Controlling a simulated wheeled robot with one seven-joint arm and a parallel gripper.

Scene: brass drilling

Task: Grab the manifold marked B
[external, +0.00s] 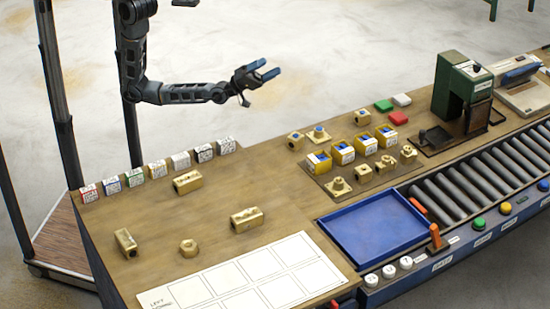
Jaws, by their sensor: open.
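Three elongated brass blocks that look like manifolds lie on the wooden bench: one at the back (187,182), one at the front right (246,219) and one at the left (125,242). I cannot read any letter on them, so I cannot tell which is marked B. My gripper (271,67) is open and empty, with blue fingers pointing right. It is raised in the air beyond the bench's back edge, away from all three blocks.
Several labelled small blocks (157,169) line the back edge. A white marked sheet (240,281) lies in front. A blue tray (372,228), brass fittings, a green machine (455,88) and rollers stand right.

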